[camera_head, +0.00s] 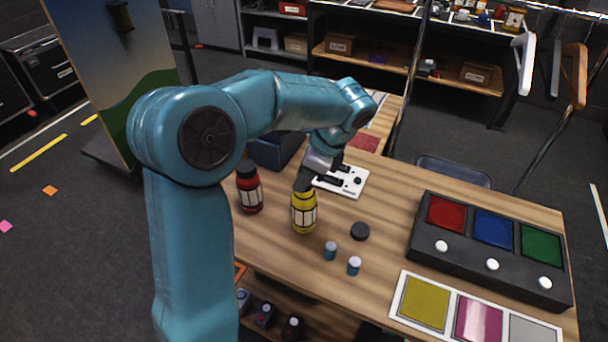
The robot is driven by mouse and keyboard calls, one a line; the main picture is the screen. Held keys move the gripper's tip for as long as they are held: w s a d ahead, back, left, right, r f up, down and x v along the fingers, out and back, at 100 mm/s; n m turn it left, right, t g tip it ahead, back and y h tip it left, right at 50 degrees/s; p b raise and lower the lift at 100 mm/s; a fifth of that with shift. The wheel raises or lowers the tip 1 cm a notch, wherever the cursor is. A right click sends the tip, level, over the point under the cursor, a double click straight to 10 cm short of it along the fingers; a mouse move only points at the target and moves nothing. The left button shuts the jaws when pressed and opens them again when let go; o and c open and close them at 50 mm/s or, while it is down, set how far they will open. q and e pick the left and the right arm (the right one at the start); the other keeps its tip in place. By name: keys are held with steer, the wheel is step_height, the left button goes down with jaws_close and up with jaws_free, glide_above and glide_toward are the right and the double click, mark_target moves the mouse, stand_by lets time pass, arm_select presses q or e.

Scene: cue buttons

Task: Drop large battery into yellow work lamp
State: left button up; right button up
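The yellow work lamp (303,217) stands upright on the wooden table, a yellow jar-like body with a pale label. Two small blue-grey cylinders with pale tops, which look like batteries, stand in front of the lamp: one on the left (330,251) and one on the right (354,266). I cannot tell which is larger. My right gripper is out of view.
A red jar-like lamp (249,190) with a dark top stands left of the yellow one. A black round cap (360,231) lies to its right. A white panel (352,184) lies behind. A black button box (490,250) and colour card (470,312) fill the table's right.

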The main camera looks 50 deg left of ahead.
arm_select(q)
steer(key=shift+o, duration=0.5)
steer(key=p+v, duration=0.1)
steer(key=v, duration=1.4)
steer(key=shift+w+r+p, duration=0.2)
steer(key=shift+r+p, duration=0.1)
steer(key=shift+p, duration=0.1)
steer(key=shift+d+r, duration=0.15)
steer(key=shift+r, duration=0.15)
steer(key=shift+s+r, duration=0.1)
steer(key=shift+s, duration=0.05)
